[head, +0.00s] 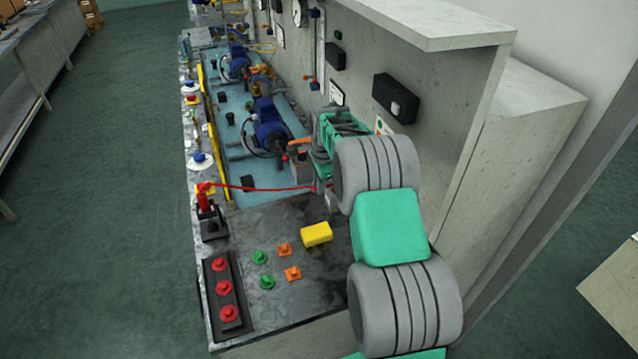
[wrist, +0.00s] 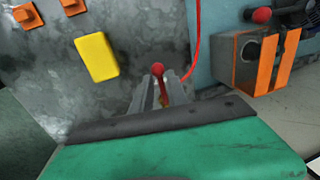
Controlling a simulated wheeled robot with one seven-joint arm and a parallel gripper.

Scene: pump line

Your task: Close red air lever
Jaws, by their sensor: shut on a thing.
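The red air lever (wrist: 158,69) shows in the wrist view as a red ball top with a bit of red stem below it. My gripper (wrist: 161,82) has its two grey fingers on either side of the stem, shut on it. The ball shows just past the fingertips. Much of the lever and its base is hidden by the fingers. A red hose (wrist: 196,45) runs close by on the right. In the head view my arm covers the lever, and the red hose (head: 262,188) leads to that spot.
A yellow block (head: 316,234) lies on the metal bench, with orange and green knobs near it. A grey box with orange stripes (wrist: 249,62) stands right of my gripper in the wrist view. Blue pumps (head: 268,130) stand farther back. A tall grey cabinet (head: 440,90) rises on the right.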

